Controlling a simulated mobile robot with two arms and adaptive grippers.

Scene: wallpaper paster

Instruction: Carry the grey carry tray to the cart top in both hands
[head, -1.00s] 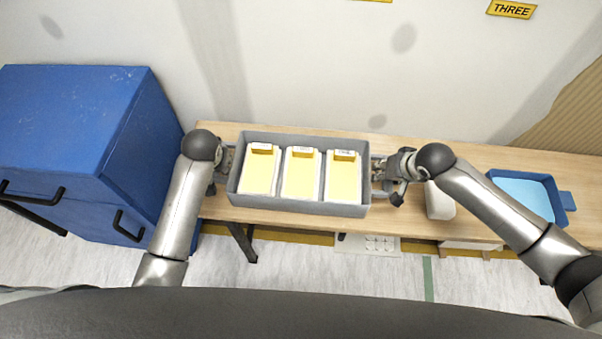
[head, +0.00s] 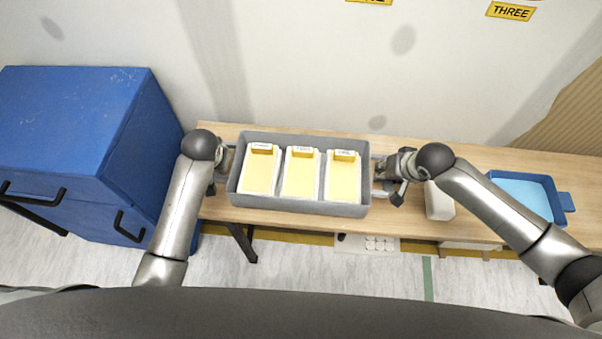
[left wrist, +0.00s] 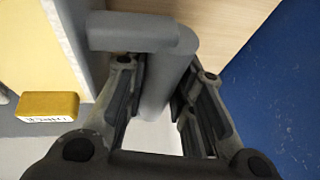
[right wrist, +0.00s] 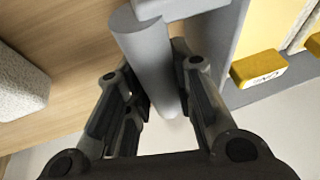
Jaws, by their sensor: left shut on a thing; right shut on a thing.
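The grey carry tray (head: 300,204) is at the wooden table (head: 450,168), with three yellow-and-white packs (head: 301,175) standing side by side in it. I cannot tell whether it rests on the table or is just above it. My left gripper (head: 224,160) is shut on the tray's left handle, a grey bar (left wrist: 160,85) between the fingers in the left wrist view. My right gripper (head: 383,176) is shut on the right handle, a grey bar (right wrist: 150,65) in the right wrist view.
A blue cabinet (head: 75,120) with black handles stands left of the table. A white block (head: 439,202) and a blue tray (head: 562,200) with light blue inside are on the table to the right. A wall (head: 300,60) is behind. A power strip (head: 368,244) shows below the table.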

